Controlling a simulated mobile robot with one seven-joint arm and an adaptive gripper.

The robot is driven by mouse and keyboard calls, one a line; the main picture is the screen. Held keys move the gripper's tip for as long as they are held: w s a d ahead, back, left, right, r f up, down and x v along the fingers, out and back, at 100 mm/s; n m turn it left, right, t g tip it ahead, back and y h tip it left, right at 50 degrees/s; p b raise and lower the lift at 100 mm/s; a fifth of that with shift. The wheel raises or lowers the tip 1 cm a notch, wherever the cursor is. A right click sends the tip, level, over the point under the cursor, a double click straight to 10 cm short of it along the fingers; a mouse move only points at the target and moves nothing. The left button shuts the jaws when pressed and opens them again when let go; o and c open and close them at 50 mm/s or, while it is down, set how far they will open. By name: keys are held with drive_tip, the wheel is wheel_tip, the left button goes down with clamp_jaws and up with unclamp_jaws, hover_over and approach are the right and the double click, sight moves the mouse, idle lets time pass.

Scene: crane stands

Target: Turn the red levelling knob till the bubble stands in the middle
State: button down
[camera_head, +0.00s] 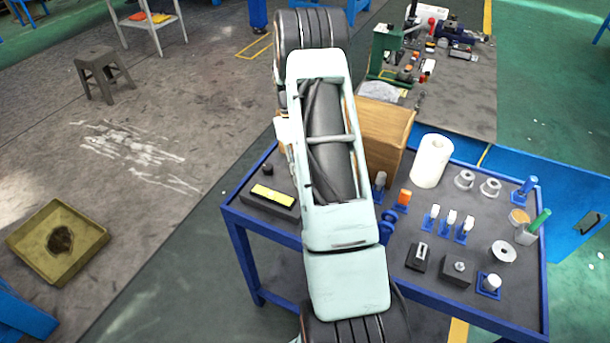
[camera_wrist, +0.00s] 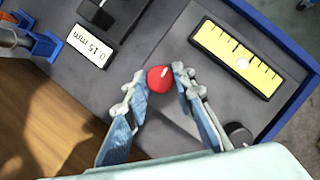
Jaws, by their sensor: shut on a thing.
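The red levelling knob (camera_wrist: 160,79) sits between my fingertips in the wrist view, with a pale mark on its top. My gripper (camera_wrist: 158,84) is shut on it, one finger on each side. The yellow level vial (camera_wrist: 222,48) lies in a dark frame to the right of the knob, with dark tick marks along it. Its pale bubble (camera_wrist: 243,64) stands a little off the middle, toward the lower right end. The vial also shows in the head view (camera_head: 273,195), on the table's left part. My arm hides the knob and gripper there.
A black round knob (camera_wrist: 238,134) stands close to my right finger. A white card reading 0.15 mm (camera_wrist: 92,47) lies at the upper left. A wooden box (camera_head: 385,135), a white roll (camera_head: 432,161) and several small parts stand on the blue-edged table (camera_head: 400,285).

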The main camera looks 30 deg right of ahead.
drive_tip(key=n+h, duration=0.2)
drive_tip(key=n, duration=0.3)
drive_tip(key=shift+a, duration=0.15)
drive_tip(key=shift+n, duration=0.5)
drive_tip(key=c, duration=1.6)
unclamp_jaws()
drive_tip(key=v, duration=1.2)
drive_tip(key=shift+s+a+r, duration=0.1)
drive_tip(key=shift+s+a, duration=0.1)
